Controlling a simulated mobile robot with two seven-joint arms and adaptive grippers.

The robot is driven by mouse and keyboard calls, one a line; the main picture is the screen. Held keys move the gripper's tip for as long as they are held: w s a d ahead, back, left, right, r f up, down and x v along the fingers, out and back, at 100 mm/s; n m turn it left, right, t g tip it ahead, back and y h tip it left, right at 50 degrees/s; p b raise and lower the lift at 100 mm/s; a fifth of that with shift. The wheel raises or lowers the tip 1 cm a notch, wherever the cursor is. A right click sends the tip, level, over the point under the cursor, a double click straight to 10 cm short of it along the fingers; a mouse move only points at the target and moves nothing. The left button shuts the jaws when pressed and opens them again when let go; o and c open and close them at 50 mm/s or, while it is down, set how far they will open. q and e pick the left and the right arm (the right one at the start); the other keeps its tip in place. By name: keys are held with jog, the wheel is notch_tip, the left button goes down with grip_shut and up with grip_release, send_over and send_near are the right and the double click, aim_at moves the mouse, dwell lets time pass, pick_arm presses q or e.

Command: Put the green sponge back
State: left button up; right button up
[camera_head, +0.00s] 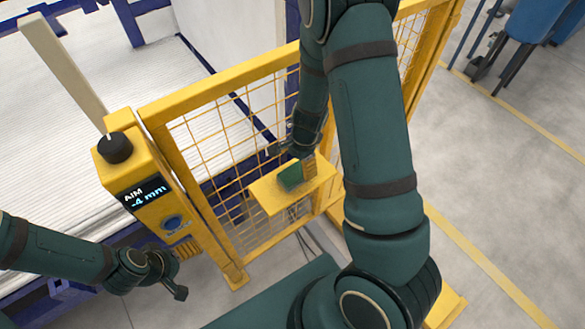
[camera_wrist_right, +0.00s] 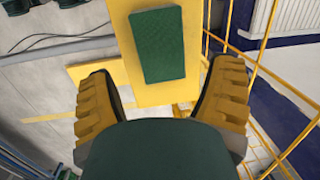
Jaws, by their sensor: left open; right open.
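The green sponge (camera_head: 291,176) lies on a small yellow shelf (camera_head: 268,199) fixed to the yellow mesh fence. In the right wrist view the sponge (camera_wrist_right: 159,45) is a dark green block lying flat on the yellow shelf (camera_wrist_right: 121,14). My right gripper (camera_wrist_right: 162,88) is open, with its two ridged fingers apart on either side, below the sponge in that view. Nothing is between the fingertips. In the head view my right gripper (camera_head: 296,152) is over the shelf and partly hidden by its wrist. My left gripper (camera_head: 176,283) is open and empty at the lower left, away from the sponge.
A yellow control post (camera_head: 148,196) with a black knob and a display reading "AIM -4 mm" stands left of the shelf. The mesh fence (camera_head: 205,143) runs behind the shelf. A white ribbed bed (camera_head: 50,150) lies beyond it. Open grey floor is at the right.

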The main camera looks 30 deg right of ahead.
jog(key=s+a+f+n, duration=0.1)
jog(key=a+n, duration=0.1)
jog(key=s+a+f+n, duration=0.2)
jog(key=a+n, duration=0.1)
jog(key=s+a+f+n, duration=0.2)
jog(key=shift+a+n, duration=0.3)
jog(key=shift+n, duration=0.1)
jog(key=s+a+n+t+y, duration=0.1)
jog(key=s+a+n+y, duration=0.1)
jog(key=a+n, duration=0.5)
jog(key=a, duration=0.3)
jog(key=shift+s+y, duration=0.3)
jog(key=shift+s, duration=0.05)
